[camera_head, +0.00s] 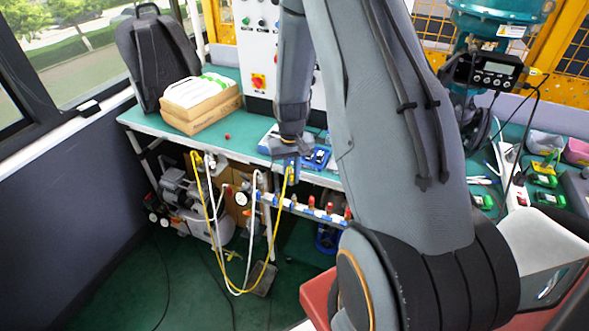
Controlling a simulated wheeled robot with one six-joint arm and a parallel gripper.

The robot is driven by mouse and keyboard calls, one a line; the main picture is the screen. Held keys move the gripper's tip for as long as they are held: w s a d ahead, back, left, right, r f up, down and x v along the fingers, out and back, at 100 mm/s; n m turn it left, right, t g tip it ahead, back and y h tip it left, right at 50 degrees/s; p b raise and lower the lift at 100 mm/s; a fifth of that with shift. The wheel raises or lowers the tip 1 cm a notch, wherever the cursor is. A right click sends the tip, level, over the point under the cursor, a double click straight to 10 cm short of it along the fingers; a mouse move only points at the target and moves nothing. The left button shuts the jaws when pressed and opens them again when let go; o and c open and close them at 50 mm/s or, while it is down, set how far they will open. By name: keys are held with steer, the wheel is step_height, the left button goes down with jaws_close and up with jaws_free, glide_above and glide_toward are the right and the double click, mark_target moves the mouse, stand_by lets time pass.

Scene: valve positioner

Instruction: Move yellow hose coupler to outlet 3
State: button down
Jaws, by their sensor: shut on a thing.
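My gripper (291,164) points down in front of the bench edge, above the outlet manifold. It is shut on the yellow hose coupler (290,178), at the upper right end of the yellow hose (273,240). The hose hangs from it in a long loop toward the floor, and its other end rises to the left near the compressor. The manifold (300,208) is a horizontal bar with several outlets, some with red caps or handles. The coupler appears above the bar and apart from it. Outlet numbers are too small to read.
A white hose (252,200) hangs beside the yellow one. A compressor (185,192) stands under the green-topped bench (150,122). The bench carries a backpack (157,55), boxes (200,105) and a control cabinet (258,45). My arm covers much of the right centre.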

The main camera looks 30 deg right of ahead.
steer(key=shift+d, duration=0.5)
steer(key=b, duration=0.3)
glide_above(294, 197)
steer(key=shift+f, duration=2.65)
steer(key=shift+f+b, duration=0.45)
steer(key=shift+f, duration=0.35)
steer(key=c, duration=1.6)
jaws_free()
steer(key=shift+r, duration=0.1)
steer(key=shift+r+b, duration=0.95)
steer(key=shift+r, duration=2.85)
steer(key=s+a+r+n, duration=0.1)
steer(key=s+a+r, duration=0.3)
steer(key=s+a, duration=0.1)
steer(key=s+a+r+n+t, duration=0.1)
steer(key=s+a+r, duration=0.9)
steer(key=shift+n, duration=0.4)
